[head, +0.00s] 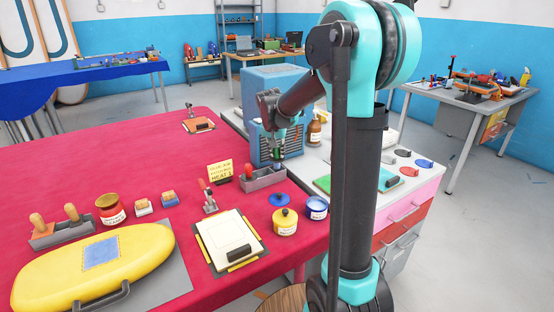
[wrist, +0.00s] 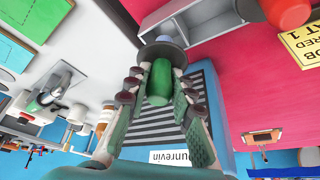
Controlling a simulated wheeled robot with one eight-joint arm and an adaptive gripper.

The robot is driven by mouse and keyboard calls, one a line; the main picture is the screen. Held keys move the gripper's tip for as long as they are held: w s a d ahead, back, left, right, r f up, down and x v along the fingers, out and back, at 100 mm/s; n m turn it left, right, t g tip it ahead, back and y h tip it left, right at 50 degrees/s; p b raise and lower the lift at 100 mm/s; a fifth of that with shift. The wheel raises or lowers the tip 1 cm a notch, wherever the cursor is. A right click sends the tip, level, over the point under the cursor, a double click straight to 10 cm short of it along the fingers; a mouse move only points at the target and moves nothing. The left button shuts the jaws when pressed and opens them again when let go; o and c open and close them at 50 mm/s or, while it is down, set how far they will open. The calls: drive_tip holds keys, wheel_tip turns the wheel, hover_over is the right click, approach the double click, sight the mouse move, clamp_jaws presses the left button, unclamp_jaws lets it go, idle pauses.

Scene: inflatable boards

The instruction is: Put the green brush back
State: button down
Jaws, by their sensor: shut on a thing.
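The green brush (wrist: 158,84) is upright between the fingers of my gripper (wrist: 160,92), which is shut on its green handle. Its dark round lower part shows beyond the fingertips in the wrist view. In the head view my gripper (head: 278,142) holds the brush (head: 277,155) over the right end of a grey two-part holder (head: 264,183). The holder also shows in the wrist view (wrist: 215,32), with its near end partly hidden by the brush. I cannot tell whether the brush's lower end touches the holder. A red-handled brush (head: 248,171) stands in the holder's left part.
A blue ribbed machine (head: 258,100) stands close behind my gripper. A yellow sign (head: 219,171) stands left of the holder.

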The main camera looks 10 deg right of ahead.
sight(277, 158)
drive_tip(key=shift+f, duration=1.6)
drive_tip(key=shift+f, duration=0.45)
drive_tip(key=c, duration=1.3)
unclamp_jaws()
drive_tip(key=v, duration=1.3)
drive_tip(key=shift+w, duration=0.15)
